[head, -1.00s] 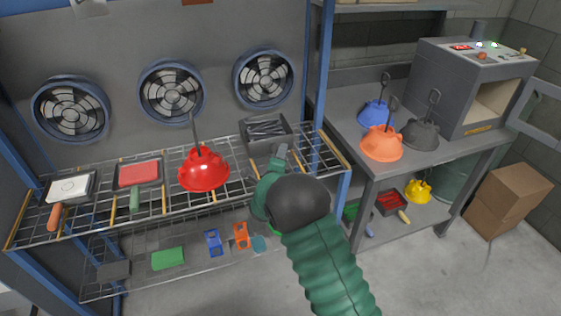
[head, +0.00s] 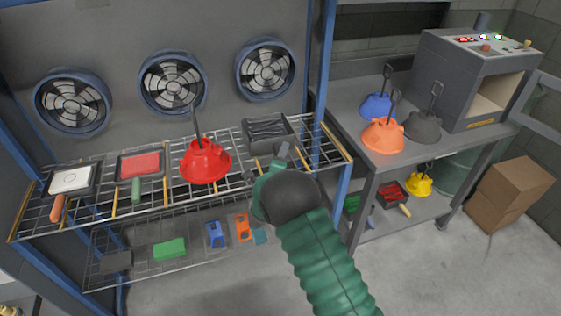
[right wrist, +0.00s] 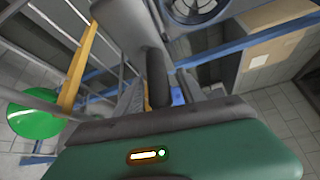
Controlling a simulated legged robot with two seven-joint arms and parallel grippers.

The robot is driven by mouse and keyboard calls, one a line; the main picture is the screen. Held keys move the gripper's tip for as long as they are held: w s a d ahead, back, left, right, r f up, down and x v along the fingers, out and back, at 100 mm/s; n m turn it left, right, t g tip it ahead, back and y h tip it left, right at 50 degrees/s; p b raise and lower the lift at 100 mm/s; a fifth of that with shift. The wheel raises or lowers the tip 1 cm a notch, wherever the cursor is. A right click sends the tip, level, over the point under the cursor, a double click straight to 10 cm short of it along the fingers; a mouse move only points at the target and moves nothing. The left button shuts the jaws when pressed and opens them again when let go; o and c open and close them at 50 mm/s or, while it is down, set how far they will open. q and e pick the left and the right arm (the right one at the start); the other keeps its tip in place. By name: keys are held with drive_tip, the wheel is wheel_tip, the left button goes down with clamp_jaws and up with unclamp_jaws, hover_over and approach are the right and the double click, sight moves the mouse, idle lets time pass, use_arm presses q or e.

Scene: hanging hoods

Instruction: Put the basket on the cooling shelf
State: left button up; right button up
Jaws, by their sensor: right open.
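A dark grey basket (head: 267,128) with bars or ridges inside sits at the right end of the upper wire shelf (head: 228,180), below the fans. This rack looks like the cooling shelf. My right gripper (head: 281,154) is open at the basket's near side, close to its front edge. My green sleeve and dark wrist hide part of the shelf there. Whether the fingers touch the basket cannot be told. In the right wrist view the dark fingers and the wire shelf (right wrist: 70,40) show close up. My left gripper is not in view.
A red hood (head: 205,161), a red-filled pan (head: 139,164) and a white-topped pan (head: 73,180) share the shelf. Blue, orange (head: 383,137) and grey hoods stand on the right table beside an oven (head: 470,80). A blue post (head: 322,70) stands between rack and table.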

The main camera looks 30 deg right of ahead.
drive_tip(key=s+a+f+n+g+y, duration=0.2)
drive_tip(key=s+a+n+y, duration=0.3)
drive_tip(key=s+a+n, duration=0.4)
drive_tip(key=s+a+f+n+g+y, duration=0.1)
drive_tip(key=s+a+f+n+y, duration=0.1)
drive_tip(key=s+a+n+y, duration=0.6)
drive_tip(key=s+a+f+n+g, duration=0.1)
drive_tip(key=s+a+n+g, duration=0.1)
drive_tip(key=s+n, duration=0.3)
drive_tip(key=s+a+f+n+g+h, duration=0.1)
drive_tip(key=s+n+g, duration=0.3)
drive_tip(key=s, duration=0.7)
drive_tip(key=a+n, duration=0.1)
drive_tip(key=n, duration=0.1)
drive_tip(key=shift+a+f+n+g+b, duration=0.25)
drive_tip(key=shift+n+g+b, duration=0.05)
drive_tip(key=shift+g+b, duration=0.1)
